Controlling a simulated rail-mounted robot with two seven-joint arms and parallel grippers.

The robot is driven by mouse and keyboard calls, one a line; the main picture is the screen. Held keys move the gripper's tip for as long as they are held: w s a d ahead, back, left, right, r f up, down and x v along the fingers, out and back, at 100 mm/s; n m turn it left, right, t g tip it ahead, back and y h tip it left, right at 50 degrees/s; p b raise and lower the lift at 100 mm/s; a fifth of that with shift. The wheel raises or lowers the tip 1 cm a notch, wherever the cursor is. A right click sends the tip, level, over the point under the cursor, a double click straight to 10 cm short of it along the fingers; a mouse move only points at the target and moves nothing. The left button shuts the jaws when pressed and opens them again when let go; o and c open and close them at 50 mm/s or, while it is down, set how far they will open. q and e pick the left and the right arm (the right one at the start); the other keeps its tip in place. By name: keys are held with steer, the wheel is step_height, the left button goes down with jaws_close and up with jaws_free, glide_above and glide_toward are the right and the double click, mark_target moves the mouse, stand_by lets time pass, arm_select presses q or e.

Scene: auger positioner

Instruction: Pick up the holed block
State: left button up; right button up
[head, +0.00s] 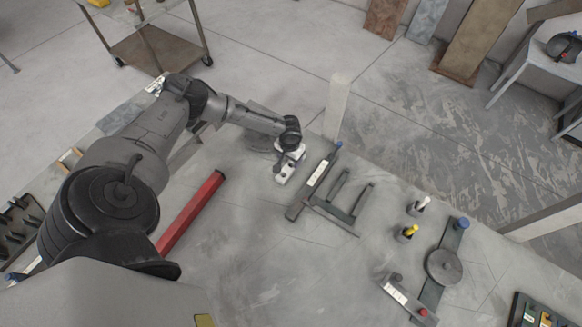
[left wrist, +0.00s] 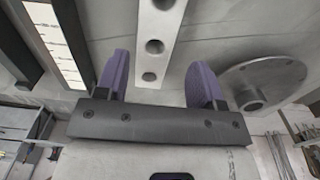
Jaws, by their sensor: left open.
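The holed block (head: 284,174) is a pale, narrow bar lying on the grey table below my left gripper (head: 290,153) in the head view. In the left wrist view the holed block (left wrist: 155,45) shows a row of round holes along its face. My left gripper (left wrist: 160,62) is open, its two purple fingers on either side of the block's near end in the picture. There is a visible gap on both sides, and the fingers do not appear to touch it. How far the fingertips are above the table is hard to tell. My right gripper is not in view.
A flanged grey disc (left wrist: 265,78) lies right of the block in the left wrist view. A dark fixture with a white scale (head: 318,174) stands right of the block in the head view. A red bar (head: 190,212) lies left. A pale post (head: 337,105) rises behind.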

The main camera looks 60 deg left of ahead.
mark_target(290, 165)
arm_select(q)
steer(key=shift+f+b, duration=0.3)
steer(key=shift+f, duration=2.25)
steer(key=shift+c, duration=0.2)
jaws_close()
steer(key=shift+r, duration=0.1)
